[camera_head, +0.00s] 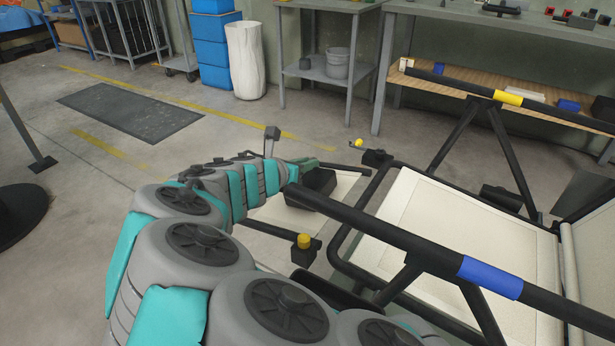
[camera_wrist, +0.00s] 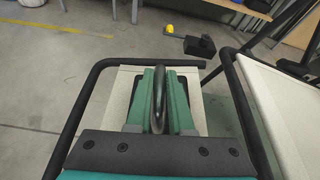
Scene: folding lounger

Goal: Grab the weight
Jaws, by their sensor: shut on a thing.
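The weight (camera_head: 319,184) is a dark block at the middle of the head view, partly hidden behind my arm and the lounger's black bar. Its dark upright handle (camera_wrist: 166,76) shows in the wrist view between my green fingers. My gripper (camera_head: 303,163) is shut on that handle, and it also shows in the wrist view (camera_wrist: 158,90). The weight is over the cream foot panel (camera_head: 345,188) of the folding lounger. Most of its body is hidden under the fingers in the wrist view. I cannot tell whether it touches the panel.
The lounger's cream seat (camera_head: 440,235) and black side bar with a blue band (camera_head: 490,277) lie to the right. A yellow knob (camera_head: 304,241) stands near the foot frame. A grey shelf table (camera_head: 325,70) stands behind. The floor at the left has a dark mat (camera_head: 130,111) and free room.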

